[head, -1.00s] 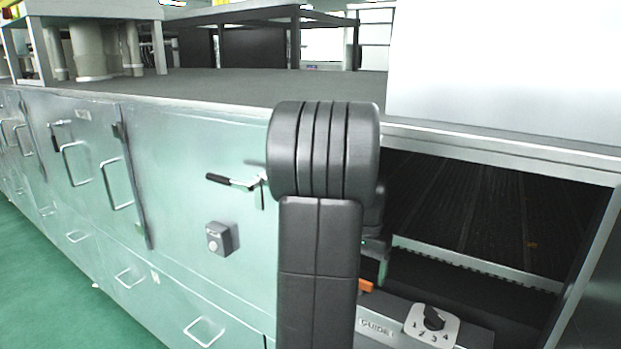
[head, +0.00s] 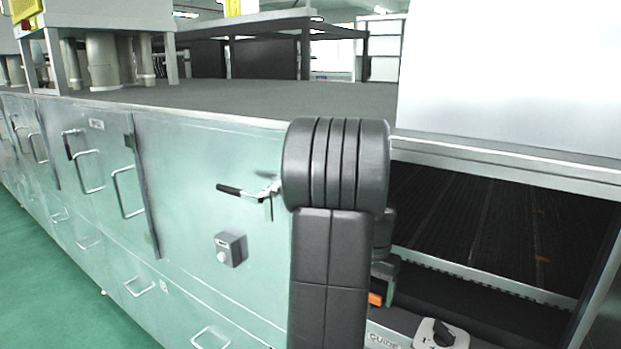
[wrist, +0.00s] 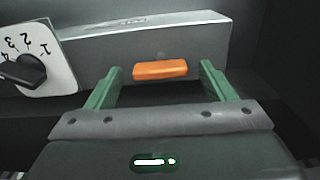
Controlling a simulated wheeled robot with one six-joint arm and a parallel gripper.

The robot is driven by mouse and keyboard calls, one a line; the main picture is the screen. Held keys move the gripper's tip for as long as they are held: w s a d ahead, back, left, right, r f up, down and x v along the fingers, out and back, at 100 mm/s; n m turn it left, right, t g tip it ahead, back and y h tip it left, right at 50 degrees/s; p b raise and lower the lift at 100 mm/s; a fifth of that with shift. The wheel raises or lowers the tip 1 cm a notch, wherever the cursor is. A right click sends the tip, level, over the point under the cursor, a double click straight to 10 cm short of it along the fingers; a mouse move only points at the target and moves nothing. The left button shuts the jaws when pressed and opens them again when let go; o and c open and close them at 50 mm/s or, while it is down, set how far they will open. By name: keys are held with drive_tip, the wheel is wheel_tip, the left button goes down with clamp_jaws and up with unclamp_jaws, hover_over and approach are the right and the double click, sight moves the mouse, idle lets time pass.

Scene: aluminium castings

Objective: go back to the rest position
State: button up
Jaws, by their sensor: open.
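My gripper (wrist: 160,78) is open and empty in the wrist view, with its two green fingers apart. An orange block (wrist: 160,69) on the grey guide housing (wrist: 217,42) shows between and beyond the fingertips; I cannot tell whether they touch it. In the head view my arm hides the fingers, and the orange block (head: 376,299) shows just right of it.
A black selector knob on a numbered plate (wrist: 60,62) is beside the gripper; it also shows in the head view (head: 443,335). Right of my arm is an open dark bay (head: 480,215). A lever handle (head: 240,191) and a grey button box (head: 230,249) stick out from the cabinet front.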

wheel_tip(320, 180, up, 7)
drive_tip(key=shift+r, duration=0.15)
wheel_tip(320, 180, down, 7)
drive_tip(key=shift+f, duration=0.55)
drive_tip(key=n+b, duration=0.2)
drive_tip(key=n, duration=0.5)
drive_tip(key=n+b, duration=0.2)
drive_tip(key=n, duration=0.3)
drive_tip(key=shift+n+b, duration=0.3)
drive_tip(key=shift+b, duration=0.05)
drive_tip(key=n+b, duration=0.3)
drive_tip(key=n, duration=0.2)
drive_tip(key=shift+n, duration=0.3)
wheel_tip(320, 180, up, 7)
drive_tip(key=shift+p, duration=0.35)
drive_tip(key=shift+a, duration=0.1)
